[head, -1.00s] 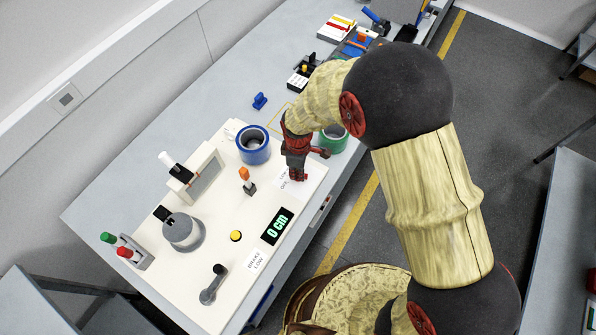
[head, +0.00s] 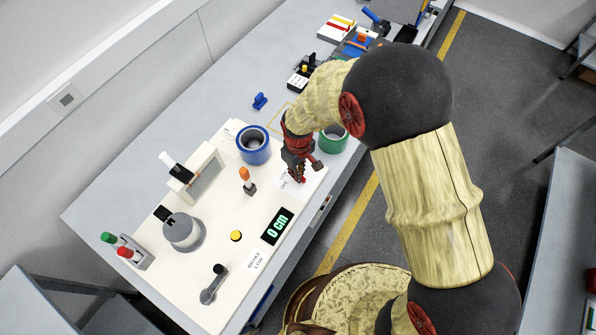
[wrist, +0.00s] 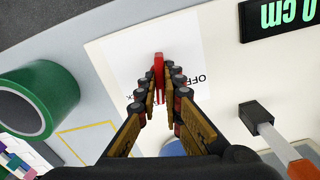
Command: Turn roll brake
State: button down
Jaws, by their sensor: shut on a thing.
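A thin red handle (wrist: 158,68) stands up from a white label card (wrist: 120,62) on the cream panel; the letters "OFF" show beside it in the wrist view. My gripper (wrist: 158,92) is shut on this red handle, with a finger on each side. In the head view my gripper (head: 299,180) is at the right end of the panel (head: 215,275), over the label, and its fingers hide most of the handle. The handle's base is hidden.
A blue roll (head: 254,145) and a green roll (head: 333,139) stand close to my gripper. An orange-tipped lever (head: 246,180), a display (head: 277,227) reading "0 cm", a yellow button (head: 236,236), a grey crank (head: 214,284) and a grey drum (head: 183,232) occupy the panel.

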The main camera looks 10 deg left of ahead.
jog(key=m, duration=0.4)
jog(key=shift+m, duration=0.3)
jog(key=m, duration=0.4)
jog(key=shift+m, duration=0.3)
jog(key=c, duration=2)
grip_release()
jog(key=shift+o, duration=0.4)
notch_tip(320, 180, up, 12)
